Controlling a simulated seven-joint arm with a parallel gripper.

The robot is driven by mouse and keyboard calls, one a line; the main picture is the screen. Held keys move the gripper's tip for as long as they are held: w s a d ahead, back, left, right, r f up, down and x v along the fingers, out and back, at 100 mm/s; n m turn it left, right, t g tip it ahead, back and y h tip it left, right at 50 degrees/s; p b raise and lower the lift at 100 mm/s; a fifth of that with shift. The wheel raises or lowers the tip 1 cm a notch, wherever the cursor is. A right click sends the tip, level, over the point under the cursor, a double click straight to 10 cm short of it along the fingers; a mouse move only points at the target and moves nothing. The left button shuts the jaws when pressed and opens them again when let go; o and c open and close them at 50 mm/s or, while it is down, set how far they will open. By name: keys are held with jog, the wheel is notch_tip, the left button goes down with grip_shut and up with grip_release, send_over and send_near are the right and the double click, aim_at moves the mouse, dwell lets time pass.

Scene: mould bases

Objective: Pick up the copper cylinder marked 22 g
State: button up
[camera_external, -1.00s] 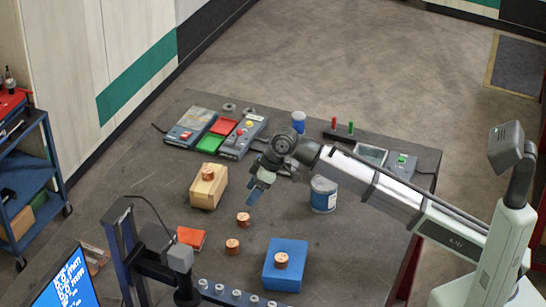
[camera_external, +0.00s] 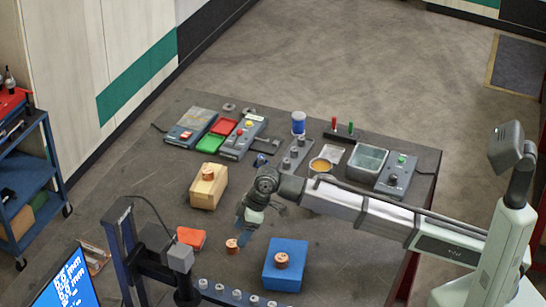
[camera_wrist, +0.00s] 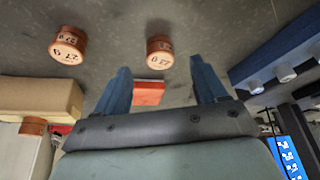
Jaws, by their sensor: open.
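Two copper cylinders stand apart on the dark table in the wrist view, a left one (camera_wrist: 68,43) and a right one (camera_wrist: 160,52). Both carry upside-down marks that I cannot read surely. In the external view one copper cylinder (camera_external: 232,246) shows beside my gripper (camera_external: 246,233); the other is hidden behind it. Another copper cylinder (camera_external: 208,173) sits on a wooden block (camera_external: 205,192), and one (camera_external: 281,261) on a blue block (camera_external: 297,252). My gripper (camera_wrist: 162,82) is open and empty, with the right cylinder in line with the gap between its blue fingers.
An orange-red block (camera_external: 191,238) lies to the left of my gripper. A dark rail (camera_external: 240,292) with several silver pieces runs along the near edge.

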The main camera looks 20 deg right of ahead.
aim_at(233, 247)
jog(key=shift+x, duration=2.9)
jog(key=shift+r, duration=0.1)
grip_shut()
